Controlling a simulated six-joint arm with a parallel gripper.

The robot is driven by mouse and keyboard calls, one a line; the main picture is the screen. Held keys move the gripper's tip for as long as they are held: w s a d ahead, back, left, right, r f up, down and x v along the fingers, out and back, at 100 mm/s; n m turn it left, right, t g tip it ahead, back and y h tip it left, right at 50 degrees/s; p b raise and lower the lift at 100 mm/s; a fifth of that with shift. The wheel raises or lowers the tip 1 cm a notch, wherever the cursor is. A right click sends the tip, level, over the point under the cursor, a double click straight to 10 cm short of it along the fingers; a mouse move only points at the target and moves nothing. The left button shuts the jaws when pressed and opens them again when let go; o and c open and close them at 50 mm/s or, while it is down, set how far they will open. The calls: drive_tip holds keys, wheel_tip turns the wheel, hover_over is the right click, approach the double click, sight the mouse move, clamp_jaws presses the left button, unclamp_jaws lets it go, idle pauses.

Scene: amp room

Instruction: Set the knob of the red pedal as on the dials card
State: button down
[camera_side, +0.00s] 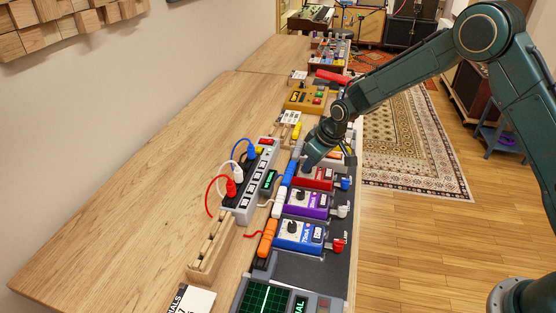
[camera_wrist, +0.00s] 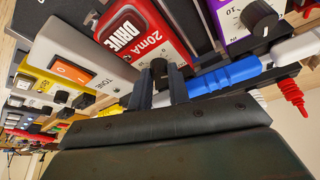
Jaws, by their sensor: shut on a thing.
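The red pedal (camera_side: 316,178) sits in the row of pedals along the table's right edge. In the wrist view the red pedal (camera_wrist: 146,30) reads "20mA DRIVE". Its black knob (camera_wrist: 160,68) stands between the two fingers of my gripper (camera_wrist: 161,85), which is shut on it. In the side view my gripper (camera_side: 308,163) comes down over the pedal's left part and hides the knob. The knob's pointer cannot be made out. A white card (camera_side: 188,300) at the bottom edge shows letters ending in "IALS" and a "7"; the rest is cut off.
A purple pedal (camera_side: 306,203) and a blue pedal (camera_side: 300,236) stand in front of the red one. A grey pedal with an orange switch (camera_wrist: 72,70) is beside it. A power strip (camera_side: 252,183) with plugs lies to the left. The table's left side is bare.

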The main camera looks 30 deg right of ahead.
drive_tip(key=shift+a+m+h, duration=0.1)
drive_tip(key=shift+m+h, duration=0.3)
drive_tip(key=shift+m, duration=0.6)
drive_tip(key=c, duration=1.3)
unclamp_jaws()
drive_tip(key=shift+n, duration=0.4)
